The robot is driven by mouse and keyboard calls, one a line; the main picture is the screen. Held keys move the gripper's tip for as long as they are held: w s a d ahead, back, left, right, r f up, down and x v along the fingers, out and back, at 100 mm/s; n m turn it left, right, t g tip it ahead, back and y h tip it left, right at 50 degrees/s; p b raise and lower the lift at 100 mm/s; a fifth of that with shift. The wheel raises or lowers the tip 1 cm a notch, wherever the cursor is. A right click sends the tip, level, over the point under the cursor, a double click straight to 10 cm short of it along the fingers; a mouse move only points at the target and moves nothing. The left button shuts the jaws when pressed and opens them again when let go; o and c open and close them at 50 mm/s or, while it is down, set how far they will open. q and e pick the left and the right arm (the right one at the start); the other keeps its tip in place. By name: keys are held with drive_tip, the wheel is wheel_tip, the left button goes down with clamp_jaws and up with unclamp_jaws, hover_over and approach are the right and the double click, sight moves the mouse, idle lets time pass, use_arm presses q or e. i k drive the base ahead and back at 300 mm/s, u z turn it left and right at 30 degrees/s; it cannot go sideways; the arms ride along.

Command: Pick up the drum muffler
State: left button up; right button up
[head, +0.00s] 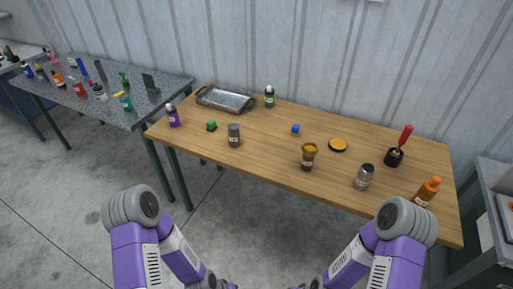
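I cannot make out for certain which thing is the drum muffler. A dark grey cylinder (234,135) stands upright near the front edge of the wooden table, left of its middle. A silver cylinder with a dark top (364,177) stands near the front edge on the right. Both are small and lack clear detail here. My two purple arms come in from the bottom, and their forearms run down to the bottom edge. My grippers are cut off below the picture, so no hold on anything shows.
A cluttered grey table (150,110) stands left.

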sight(233, 127)
drive_tip(key=z, duration=0.4)
drive_tip(key=k, duration=0.85)
drive_tip(key=u, duration=0.65)
drive_tip(key=i, duration=0.75)
drive_tip(key=u, duration=0.65)
drive_tip(key=i, duration=0.9)
drive_tip(key=z, duration=0.4)
